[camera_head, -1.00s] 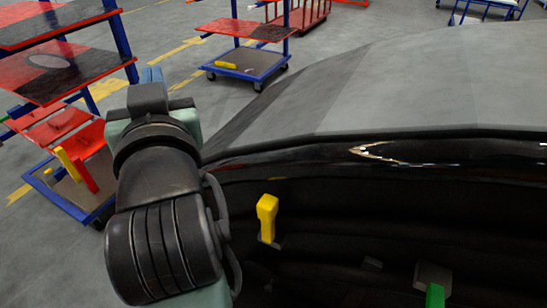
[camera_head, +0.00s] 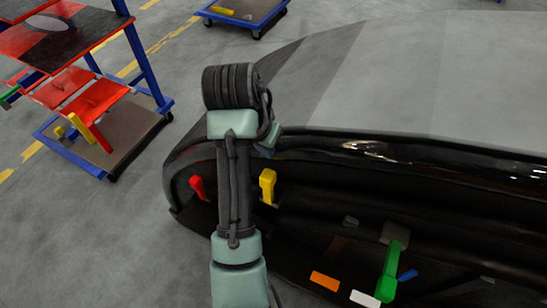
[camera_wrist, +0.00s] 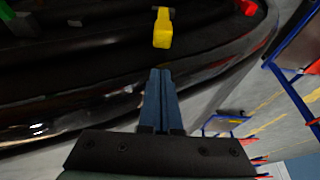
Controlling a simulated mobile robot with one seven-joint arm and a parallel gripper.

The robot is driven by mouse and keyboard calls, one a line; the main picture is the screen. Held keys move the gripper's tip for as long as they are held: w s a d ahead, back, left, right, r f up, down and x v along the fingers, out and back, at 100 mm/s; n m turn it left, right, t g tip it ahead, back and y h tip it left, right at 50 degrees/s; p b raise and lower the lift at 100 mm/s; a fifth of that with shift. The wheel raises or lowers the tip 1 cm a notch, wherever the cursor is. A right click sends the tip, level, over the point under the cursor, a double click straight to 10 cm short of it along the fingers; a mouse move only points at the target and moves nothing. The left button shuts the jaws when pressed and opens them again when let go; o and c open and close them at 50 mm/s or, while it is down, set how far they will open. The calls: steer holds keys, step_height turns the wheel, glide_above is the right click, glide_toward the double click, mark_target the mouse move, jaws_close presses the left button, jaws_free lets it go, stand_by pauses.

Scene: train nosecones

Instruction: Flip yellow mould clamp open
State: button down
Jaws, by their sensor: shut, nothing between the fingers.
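The yellow mould clamp (camera_head: 268,186) stands upright on the inner wall of the black mould (camera_head: 330,143), just right of my arm in the head view. In the wrist view the yellow clamp (camera_wrist: 162,30) lies straight ahead of the fingertips, with a visible gap between. My gripper (camera_wrist: 160,74) is shut and empty, its two blue fingers together, over the mould's rim. In the head view my gripper is hidden behind my arm.
A red clamp (camera_head: 198,187) sits left of my arm. A green clamp (camera_head: 391,270) and orange (camera_head: 325,281), white (camera_head: 364,299) and blue (camera_head: 407,275) pieces lie right. A blue-framed trolley (camera_head: 110,130) stands left on the floor.

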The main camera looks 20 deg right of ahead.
mark_target(268, 188)
steer(key=shift+f, duration=0.1)
steer(key=p+x, duration=0.2)
steer(key=x, duration=0.7)
steer(key=shift+d+f+p, duration=0.15)
steer(key=shift+f+p, duration=0.1)
steer(key=shift+p, duration=0.15)
steer(key=shift+w+f, duration=0.1)
steer(key=shift+f, duration=0.05)
steer(key=shift+w+f+b, duration=0.1)
steer(key=shift+f+b, duration=0.05)
steer(key=shift+b, duration=0.2)
